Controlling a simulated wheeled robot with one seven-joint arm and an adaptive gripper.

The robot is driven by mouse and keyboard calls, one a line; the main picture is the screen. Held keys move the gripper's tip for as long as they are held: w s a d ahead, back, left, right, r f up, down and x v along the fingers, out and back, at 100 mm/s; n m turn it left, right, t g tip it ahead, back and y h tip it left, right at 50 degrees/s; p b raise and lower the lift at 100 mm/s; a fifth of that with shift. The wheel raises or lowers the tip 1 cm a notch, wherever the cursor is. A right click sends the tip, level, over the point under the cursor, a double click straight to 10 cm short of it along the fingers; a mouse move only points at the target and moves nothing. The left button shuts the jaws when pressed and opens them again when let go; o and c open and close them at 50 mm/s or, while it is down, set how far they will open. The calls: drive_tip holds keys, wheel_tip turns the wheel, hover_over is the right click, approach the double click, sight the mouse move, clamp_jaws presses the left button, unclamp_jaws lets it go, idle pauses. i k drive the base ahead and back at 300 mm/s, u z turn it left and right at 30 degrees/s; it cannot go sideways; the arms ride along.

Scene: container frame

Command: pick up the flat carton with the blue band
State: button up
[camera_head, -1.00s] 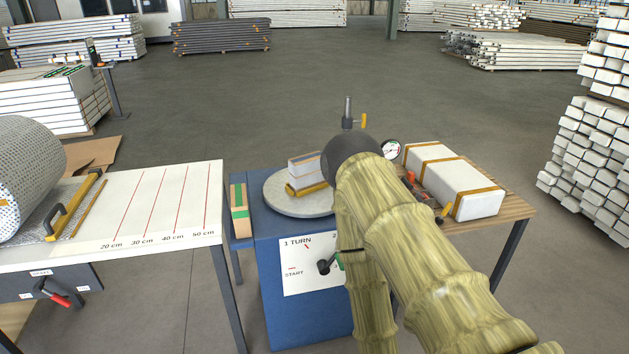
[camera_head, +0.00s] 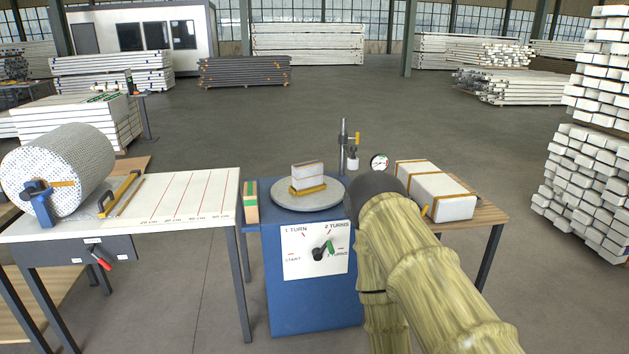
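No flat carton with a clear blue band shows. A small pale, wrapped block (camera_head: 307,177) with a yellow-tan strip at its base sits on the round grey turntable (camera_head: 290,203); I cannot make out a blue band on it. A narrow brown carton with a green band (camera_head: 251,202) stands left of the turntable. A large white box with tan straps (camera_head: 436,191) lies on the wooden table at right. My arm rises from the bottom right and ends in a dark joint beside the turntable's right edge. My gripper is not visible.
The blue stand (camera_head: 312,298) bears a dial panel (camera_head: 302,262) marked with turns. A white measuring table (camera_head: 185,207) with a large roll (camera_head: 75,165) stands left. A post with a yellow clamp (camera_head: 354,138) and a round gauge (camera_head: 379,162) stand behind. Open floor lies beyond.

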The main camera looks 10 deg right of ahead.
sight(308, 175)
drive_tip(key=z, duration=0.7)
drive_tip(key=i, duration=0.8)
drive_tip(key=z, duration=0.6)
drive_tip(key=i, duration=0.9)
drive_tip(key=u, duration=0.8)
drive_tip(key=i, duration=0.75)
drive_tip(key=u, duration=0.85)
